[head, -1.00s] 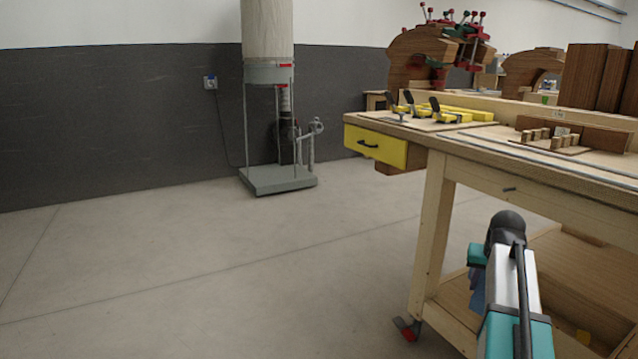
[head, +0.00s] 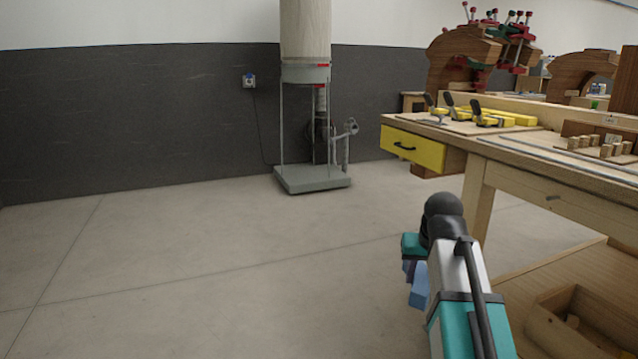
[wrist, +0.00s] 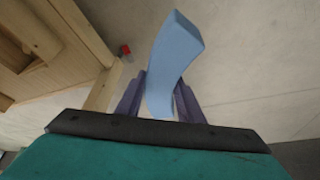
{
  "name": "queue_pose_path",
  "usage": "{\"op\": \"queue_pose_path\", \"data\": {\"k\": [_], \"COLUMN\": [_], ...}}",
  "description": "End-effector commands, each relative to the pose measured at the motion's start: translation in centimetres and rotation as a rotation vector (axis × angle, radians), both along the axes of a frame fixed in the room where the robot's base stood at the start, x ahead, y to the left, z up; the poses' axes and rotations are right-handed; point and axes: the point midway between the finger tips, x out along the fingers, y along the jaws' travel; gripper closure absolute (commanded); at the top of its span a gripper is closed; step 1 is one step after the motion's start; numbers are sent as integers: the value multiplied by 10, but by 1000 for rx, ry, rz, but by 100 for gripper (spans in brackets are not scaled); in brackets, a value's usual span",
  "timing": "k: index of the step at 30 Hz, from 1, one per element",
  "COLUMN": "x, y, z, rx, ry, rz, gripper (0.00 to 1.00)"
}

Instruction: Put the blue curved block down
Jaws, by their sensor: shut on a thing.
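The blue curved block (wrist: 172,55) is held between the two purple fingers of my gripper (wrist: 160,98) in the wrist view. It sticks out beyond the fingertips, with bare floor behind it. In the head view a small part of the block (head: 419,287) shows left of my forearm. My gripper (head: 411,268) is mostly hidden there behind my own arm. The arm is in front of the workbench, left of its lower shelf.
The workbench (head: 522,188) with a yellow drawer (head: 413,148) stands at the right. Clamps and wooden pieces lie on its top. An open wooden box (head: 578,318) sits on its lower shelf. A dust collector (head: 313,178) stands by the wall. The floor at left is clear.

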Motion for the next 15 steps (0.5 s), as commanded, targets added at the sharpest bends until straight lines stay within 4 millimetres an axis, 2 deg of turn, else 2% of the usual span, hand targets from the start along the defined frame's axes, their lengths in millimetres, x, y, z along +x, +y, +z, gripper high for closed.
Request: {"op": "queue_pose_path", "data": {"k": [1, 3, 9, 13, 15], "x": [-3, -6, -15, -21, -19], "y": [15, 31, 69, 90, 88], "z": [3, 6, 14, 18, 27], "rx": [0, 0, 1, 1, 0], "ry": [-1, -1, -1, -1, 0], "rz": [21, 44, 100, 131, 128], "gripper": [92, 92, 92, 92, 92]}}
